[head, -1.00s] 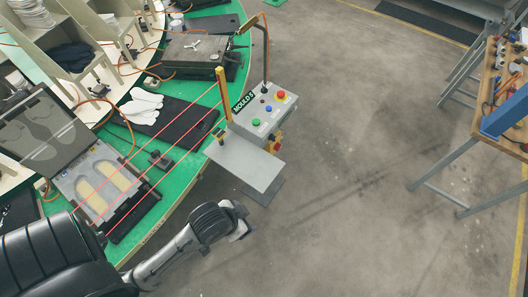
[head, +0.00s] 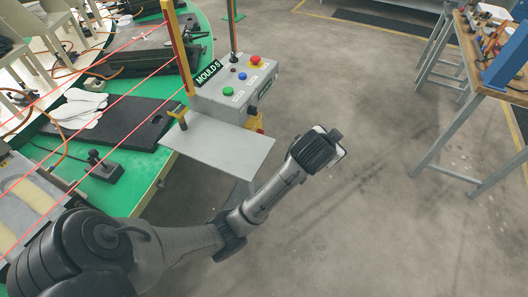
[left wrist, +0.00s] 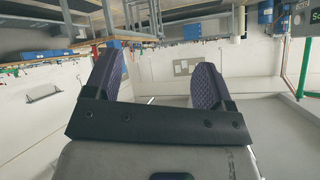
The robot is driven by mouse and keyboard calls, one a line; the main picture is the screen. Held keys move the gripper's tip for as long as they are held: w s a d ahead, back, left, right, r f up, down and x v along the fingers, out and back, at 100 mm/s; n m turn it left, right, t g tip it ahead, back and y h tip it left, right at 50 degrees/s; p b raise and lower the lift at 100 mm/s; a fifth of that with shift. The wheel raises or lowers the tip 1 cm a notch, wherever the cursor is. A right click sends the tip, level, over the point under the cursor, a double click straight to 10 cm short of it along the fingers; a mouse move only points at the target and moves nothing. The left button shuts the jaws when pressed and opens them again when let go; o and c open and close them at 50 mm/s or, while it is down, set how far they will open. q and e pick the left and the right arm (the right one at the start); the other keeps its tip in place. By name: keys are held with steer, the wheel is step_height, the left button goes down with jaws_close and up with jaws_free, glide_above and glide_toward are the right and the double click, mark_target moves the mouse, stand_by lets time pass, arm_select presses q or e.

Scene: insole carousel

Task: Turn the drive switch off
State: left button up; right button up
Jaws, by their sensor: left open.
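A grey control box (head: 235,88) labelled MOULD 5 stands at the edge of the green table. Its sloped top carries a red button on yellow (head: 256,60), a blue button (head: 243,76), a green button (head: 228,91) and small dark controls. A yellow-and-red fitting (head: 254,123) sits low on its right side, partly hidden. I cannot tell which control is the drive switch. My left gripper (head: 338,146) is in the air right of and below the box, apart from it. In the left wrist view its two fingers (left wrist: 157,78) are spread and empty.
A flat grey plate (head: 215,146) juts out in front of the box. Red beams run from the yellow post (head: 177,45) over the green table (head: 146,190). A workbench (head: 480,60) stands at the right. The floor between is clear.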

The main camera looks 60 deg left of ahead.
arm_select(q)
steer(key=w+a+f+n+g+y+b, duration=0.1)
steer(key=w+a+f+g+y+b, duration=0.25)
steer(key=a+f+b, duration=0.4)
steer(key=w+a+f+n+g+y+b, duration=0.1)
steer(key=w+a+f+g+y+b, duration=0.1)
steer(key=w+a+f+b, duration=0.45)
steer(key=s+a+f+m+g+y+b, duration=0.1)
steer(key=s+a+f+m+g+y, duration=0.1)
steer(key=s+a+f+m+g, duration=0.3)
steer(key=s+a+f+m+g+y, duration=0.1)
steer(key=a+f+m+g+y, duration=0.2)
steer(key=f, duration=0.4)
steer(key=b+x, duration=0.6)
steer(key=x, duration=0.7)
steer(key=shift+s+r+b, duration=0.2)
steer(key=shift+s+b, duration=0.05)
steer(key=shift+b, duration=0.1)
arm_select(e)
step_height(320, 180, down, 25)
steer(key=shift+a+r, duration=0.15)
steer(key=shift+a, duration=0.15)
arm_select(q)
steer(key=shift+g, duration=0.25)
arm_select(e)
steer(key=shift+s, duration=0.1)
